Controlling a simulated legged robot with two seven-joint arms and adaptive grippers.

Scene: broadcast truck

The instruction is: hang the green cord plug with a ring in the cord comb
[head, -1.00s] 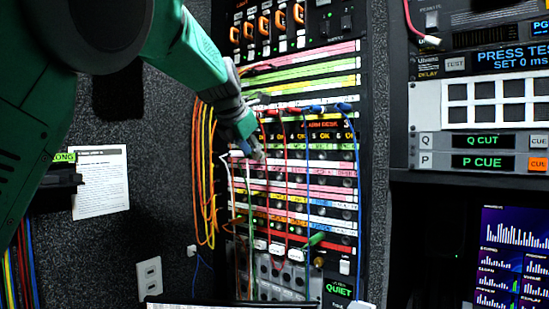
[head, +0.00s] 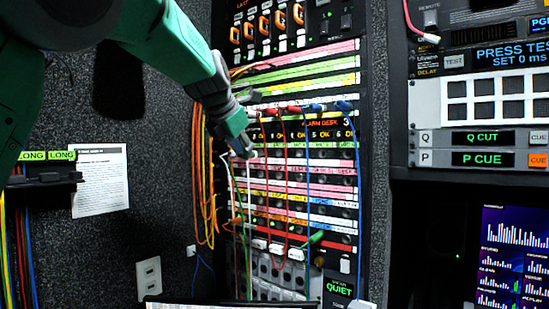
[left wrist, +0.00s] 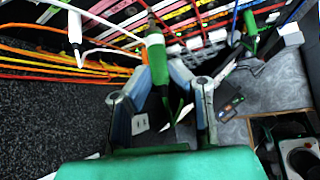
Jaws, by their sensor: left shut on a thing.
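My left gripper (head: 243,150) is at the left side of the patch panel (head: 300,180) in the head view. In the left wrist view, my left gripper (left wrist: 168,88) is shut on a green plug (left wrist: 155,62) with a pale band near its upper end, which looks like the ring. The plug still points at the panel rows; whether its tip is clear of a socket I cannot tell. The cord comb (head: 45,178) is the black holder on the left wall, with green LONG labels above it and coloured cords hanging below. My right gripper is not in view.
Another green plug (head: 316,238) sits lower on the panel; it also shows in the left wrist view (left wrist: 250,25). A white plug (left wrist: 75,28) is near my gripper. Orange cords (head: 203,170) hang between panel and wall. A paper sheet (head: 100,180) is beside the comb.

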